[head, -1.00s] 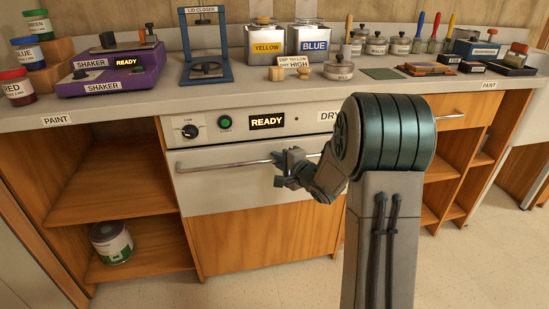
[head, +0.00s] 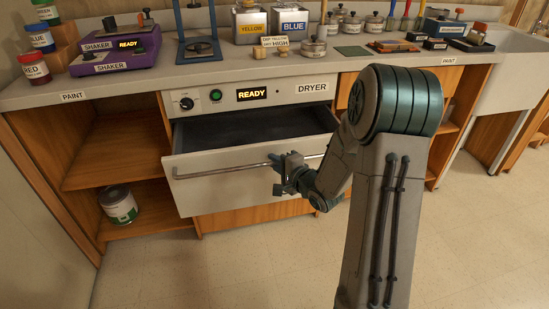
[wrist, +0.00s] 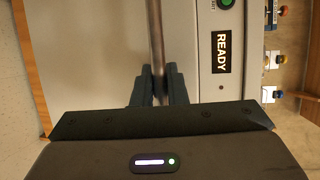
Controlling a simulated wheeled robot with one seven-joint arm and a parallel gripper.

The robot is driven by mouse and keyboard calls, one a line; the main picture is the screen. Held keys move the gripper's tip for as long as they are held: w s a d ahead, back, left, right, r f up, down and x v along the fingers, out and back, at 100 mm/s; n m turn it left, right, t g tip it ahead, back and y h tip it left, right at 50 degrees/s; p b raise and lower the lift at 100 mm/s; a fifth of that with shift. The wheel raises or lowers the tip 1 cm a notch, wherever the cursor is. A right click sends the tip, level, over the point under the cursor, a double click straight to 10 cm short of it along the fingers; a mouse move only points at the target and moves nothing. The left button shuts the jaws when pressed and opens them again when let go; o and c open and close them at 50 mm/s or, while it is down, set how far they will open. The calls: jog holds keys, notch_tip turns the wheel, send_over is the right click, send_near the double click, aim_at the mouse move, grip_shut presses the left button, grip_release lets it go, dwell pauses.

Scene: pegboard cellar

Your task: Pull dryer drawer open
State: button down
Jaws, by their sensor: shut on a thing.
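The dryer drawer (head: 235,188) is a light grey front with a long metal bar handle (head: 222,170). In the head view it stands out from the dryer, and its dark inside (head: 250,128) shows behind the front. My gripper (head: 284,168) is shut on the handle, right of its middle. In the wrist view the bar (wrist: 156,45) runs between my two fingers (wrist: 158,86). The dryer panel (head: 255,94) above has a dial, a green button, a READY display and a DRYER label. I see nothing inside the drawer; my arm hides its right end.
The counter (head: 90,91) above holds a purple shaker (head: 115,58), a blue lid closer (head: 199,35), paint tins and tools. An open shelf with a paint can (head: 119,205) is left of the drawer. A sink (head: 510,70) is at the right. The floor (head: 240,265) in front is clear.

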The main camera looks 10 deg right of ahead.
jog(key=shift+d, duration=0.1)
jog(key=c, duration=1.5)
grip_release()
jog(key=shift+o, duration=0.2)
jog(key=p+v, duration=0.6)
jog(key=v, duration=0.5)
jog(key=shift+s+d+r, duration=0.15)
jog(key=shift+s+r, duration=0.05)
jog(key=shift+r, duration=0.15)
jog(key=p+v, duration=0.2)
jog(key=p, duration=0.4)
jog(key=shift+f+p, duration=0.1)
jog(key=shift+p, duration=0.3)
jog(key=shift+s+f, duration=0.15)
